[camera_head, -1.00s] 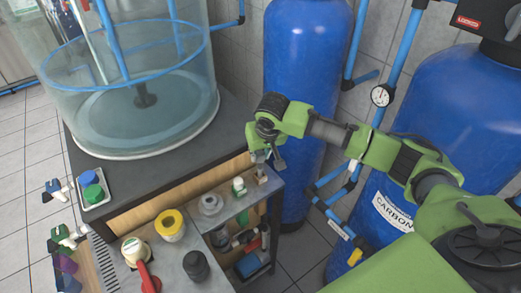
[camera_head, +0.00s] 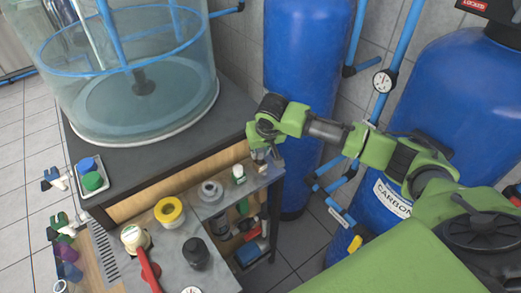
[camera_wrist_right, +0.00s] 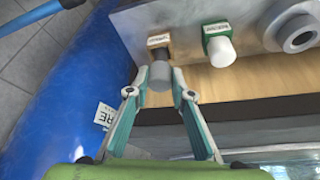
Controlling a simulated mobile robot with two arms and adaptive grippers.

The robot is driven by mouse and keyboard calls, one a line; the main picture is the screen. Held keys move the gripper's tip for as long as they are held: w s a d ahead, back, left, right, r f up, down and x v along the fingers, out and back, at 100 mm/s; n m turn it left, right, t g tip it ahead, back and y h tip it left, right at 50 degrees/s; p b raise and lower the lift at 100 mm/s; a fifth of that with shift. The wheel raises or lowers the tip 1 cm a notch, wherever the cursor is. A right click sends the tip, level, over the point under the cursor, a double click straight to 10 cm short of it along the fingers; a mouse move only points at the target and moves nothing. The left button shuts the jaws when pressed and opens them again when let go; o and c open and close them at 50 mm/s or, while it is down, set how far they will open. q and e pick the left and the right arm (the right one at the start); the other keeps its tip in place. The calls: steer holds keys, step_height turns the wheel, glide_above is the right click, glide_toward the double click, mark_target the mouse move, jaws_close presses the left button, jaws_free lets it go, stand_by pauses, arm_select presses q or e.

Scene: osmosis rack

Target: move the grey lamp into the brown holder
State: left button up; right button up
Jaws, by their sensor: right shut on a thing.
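The grey lamp (camera_wrist_right: 159,76) is between the fingertips of my right gripper (camera_wrist_right: 159,88), which is shut on it. The lamp's narrow end points at the brown holder (camera_wrist_right: 159,40), a small labelled block near the shelf edge. The lamp lines up with the holder, its end at or just over it; I cannot tell how far it is seated. In the head view my right gripper (camera_head: 264,156) points down at the shelf's right end, just over the brown holder (camera_head: 263,168). My left gripper is not in view.
A green holder with a white lamp (camera_wrist_right: 219,46) stands close beside the brown one. A blue tank (camera_head: 305,90) stands behind my right arm; the cabinet edge is close to the gripper.

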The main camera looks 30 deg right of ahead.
steer(key=shift+f, duration=0.15)
steer(key=shift+f, duration=0.5)
steer(key=shift+f, duration=0.25)
steer(key=shift+f, duration=0.4)
steer(key=o, duration=1.3)
